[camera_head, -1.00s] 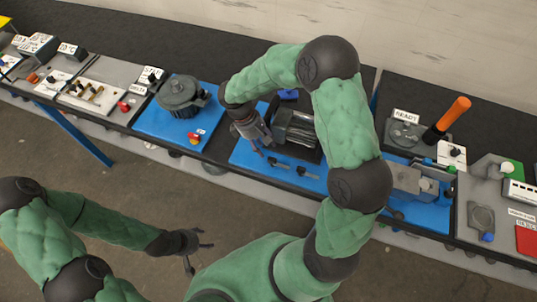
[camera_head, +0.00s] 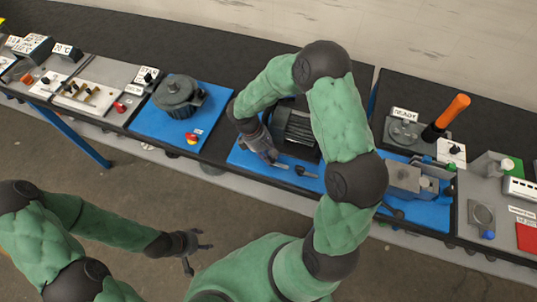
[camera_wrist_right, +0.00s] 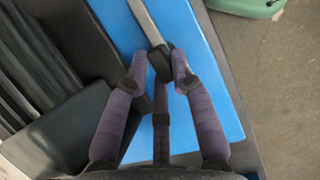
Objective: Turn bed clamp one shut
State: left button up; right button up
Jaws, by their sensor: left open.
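Two small dark clamp levers lie on the blue plate in front of the dark ribbed motor (camera_head: 294,130). My right gripper (camera_head: 271,157) is down at the left one, and its wrist hides part of that spot. In the right wrist view, a grey bar with a black grip (camera_wrist_right: 157,64) lies between the fingertips of my right gripper (camera_wrist_right: 159,72). I cannot tell whether the fingers press on it. The other clamp lever (camera_head: 307,171) lies to the right, apart from the gripper. My left gripper (camera_head: 190,246) is open and empty over the floor.
A grey round housing (camera_head: 178,95) and a red-yellow button (camera_head: 192,138) stand on the blue plate to the left. A grey vise-like block (camera_head: 405,178) and an orange-handled lever (camera_head: 450,114) stand to the right. Open floor lies in front of the bench.

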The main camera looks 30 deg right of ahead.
grip_shut()
jog(key=n, duration=0.1)
jog(key=n+t+h, duration=0.1)
jog(key=n, duration=0.2)
jog(key=shift+s+a+n, duration=0.15)
jog(key=shift+a+n, duration=0.15)
jog(key=shift+n, duration=0.1)
jog(key=n+t, duration=0.1)
jog(key=n, duration=0.2)
jog(key=shift+s+a+n+t+h+b, duration=0.1)
jog(key=shift+s+n+t+h+b, duration=0.1)
jog(key=shift+n+t+h+b, duration=0.15)
jog(key=n, duration=0.1)
jog(key=n+t+b, duration=0.1)
jog(key=n, duration=0.1)
jog(key=n+t, duration=0.1)
jog(key=n, duration=0.1)
jog(key=shift+s, duration=0.3)
jog(key=shift+s+n+t+y+b, duration=0.15)
jog(key=shift+n+t+y+b, duration=0.2)
jog(key=shift+n, duration=0.7)
jog(key=shift+s+n+t+y+b, duration=0.1)
jog(key=shift+n+t+b, duration=0.3)
jog(key=shift+n, duration=0.6)
jog(key=shift+r, duration=0.1)
jog(key=o, duration=1)
grip_release()
